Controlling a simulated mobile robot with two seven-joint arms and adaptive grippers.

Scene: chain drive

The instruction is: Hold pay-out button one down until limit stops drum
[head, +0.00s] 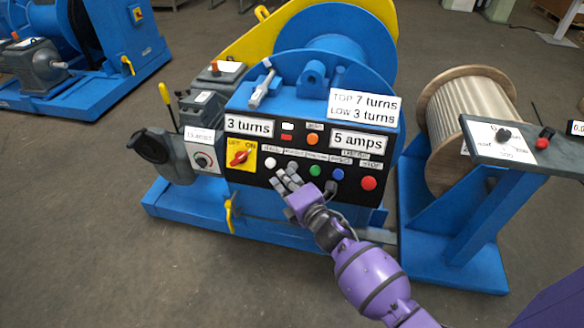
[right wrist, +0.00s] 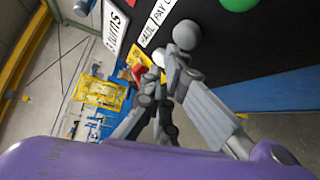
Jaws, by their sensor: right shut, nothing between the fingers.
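The black control panel (head: 258,177) on the blue winch carries a row of buttons. A white button (head: 270,162) is at its left, then a grey button (head: 293,168), a green button (head: 315,170), a blue one and a red one. In the right wrist view the labels read "HAUL" and "PAY O…" beside the white and grey buttons (right wrist: 186,35). My right gripper (head: 286,179) is shut and empty, its fingertips just at the grey button; I cannot tell whether they touch or press it. The drum (head: 335,50) is behind the panel. My left gripper is out of view.
Signs read "3 turns" (head: 249,125), "5 amps" (head: 358,141) and "TOP 7 turns, LOW 3 turns" (head: 364,106). A red OFF/ON switch (head: 240,157) is left of the buttons. A rope reel (head: 465,100) and a pedestal panel (head: 520,148) stand at right.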

